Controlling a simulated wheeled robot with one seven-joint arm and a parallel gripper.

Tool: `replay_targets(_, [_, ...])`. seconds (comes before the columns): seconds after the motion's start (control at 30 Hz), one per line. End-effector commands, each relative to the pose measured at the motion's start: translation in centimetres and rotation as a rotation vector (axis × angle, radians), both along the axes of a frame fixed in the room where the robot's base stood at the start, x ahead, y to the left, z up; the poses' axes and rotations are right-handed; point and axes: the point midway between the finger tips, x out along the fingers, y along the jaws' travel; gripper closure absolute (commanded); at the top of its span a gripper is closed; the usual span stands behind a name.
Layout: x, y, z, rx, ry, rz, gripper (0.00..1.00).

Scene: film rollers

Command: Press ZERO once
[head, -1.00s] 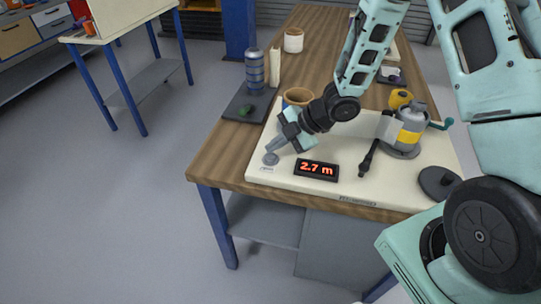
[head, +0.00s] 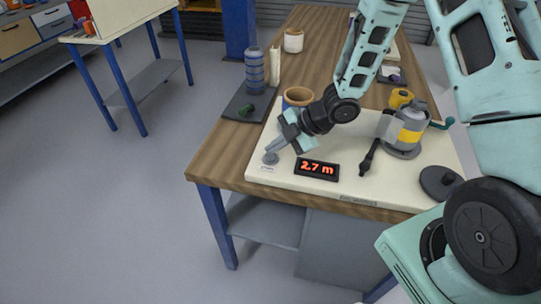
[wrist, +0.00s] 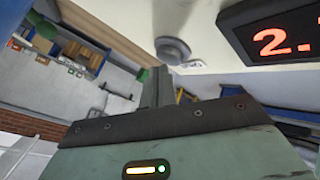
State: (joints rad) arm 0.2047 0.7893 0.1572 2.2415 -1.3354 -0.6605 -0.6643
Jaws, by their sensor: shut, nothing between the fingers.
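The round grey button (head: 270,158) sits at the near left corner of a cream board, with a small label below it too small to read. The button also shows in the wrist view (wrist: 172,50), just beyond the fingers. A black display (head: 317,170) to its right reads "2.7 m" in red; part of it shows in the wrist view (wrist: 272,36). My gripper (head: 273,148) is shut and empty, its fingertips slanting down right at the button. The fingers (wrist: 157,88) partly cover the button's near side, and I cannot tell whether they touch it.
The cream board (head: 400,190) lies on a wooden table (head: 222,160). Behind my gripper stands a tan-rimmed cup (head: 297,95). A grey and yellow cranked device (head: 407,130), a dark lever (head: 368,158) and a dark disc (head: 440,182) are to the right.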

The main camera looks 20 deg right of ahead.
Motion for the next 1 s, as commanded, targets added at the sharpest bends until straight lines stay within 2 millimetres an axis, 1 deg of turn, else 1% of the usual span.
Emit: replay_targets(1.0, [0.0,-0.01,-0.94,0.0,0.0,0.0,1.0])
